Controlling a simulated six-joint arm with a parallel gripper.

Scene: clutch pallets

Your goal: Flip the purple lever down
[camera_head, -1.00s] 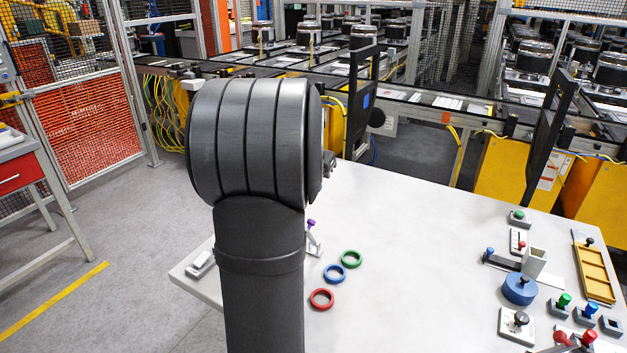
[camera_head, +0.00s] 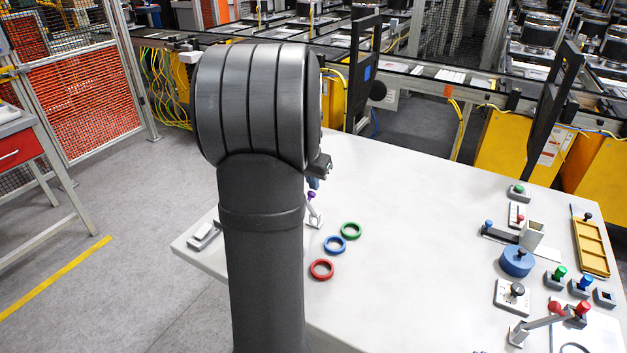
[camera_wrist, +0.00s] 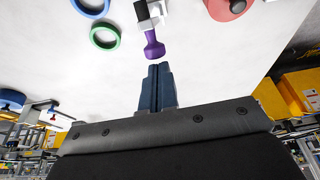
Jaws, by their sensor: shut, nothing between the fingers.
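The purple lever (camera_head: 311,195) stands on the white table just right of my arm in the head view, its grey stem tilted and its purple knob up. In the wrist view the purple knob (camera_wrist: 153,44) is just beyond my fingertips, with its white and dark base behind it. My gripper (camera_wrist: 159,68) has its blue fingers shut together with nothing between them. The tips point at the knob with what looks like a small gap; I cannot tell if they touch. In the head view my arm hides most of the gripper (camera_head: 314,183).
Blue (camera_head: 335,245), green (camera_head: 351,231) and red (camera_head: 321,269) rings lie right of the lever. A grey-white device (camera_head: 204,235) sits at the table's left edge. A red round object (camera_wrist: 229,7) shows near the lever in the wrist view. Several switches and a yellow tray (camera_head: 592,247) stand far right.

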